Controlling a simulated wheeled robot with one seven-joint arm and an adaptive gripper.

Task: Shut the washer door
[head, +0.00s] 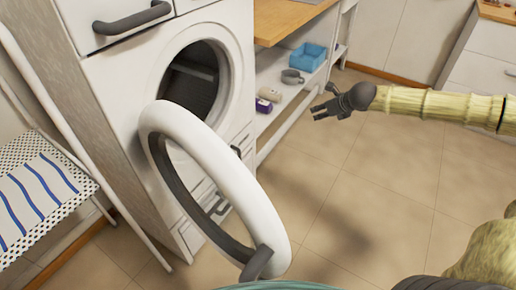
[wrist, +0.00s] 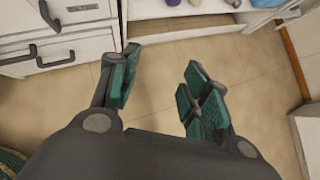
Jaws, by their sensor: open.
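The white washer (head: 115,90) stands at the left in the head view, with its round dark drum opening (head: 190,85) facing me. Its ring-shaped washer door (head: 215,165) is swung wide open toward me, with a dark grey inner rim and a dark handle or catch (head: 256,262) at its near edge. My gripper (head: 322,109) is to the right of the door, clear of it, over the floor. In the wrist view my gripper (wrist: 158,90) is open, with nothing between its green-padded fingers. The door does not clearly show in the wrist view.
A low white shelf (head: 290,92) right of the washer holds a blue bin (head: 306,57), a grey mug (head: 292,77) and a purple item (head: 264,104). A stand with a striped cloth (head: 35,190) is at the left. The tiled floor (head: 330,210) between door and arm is clear.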

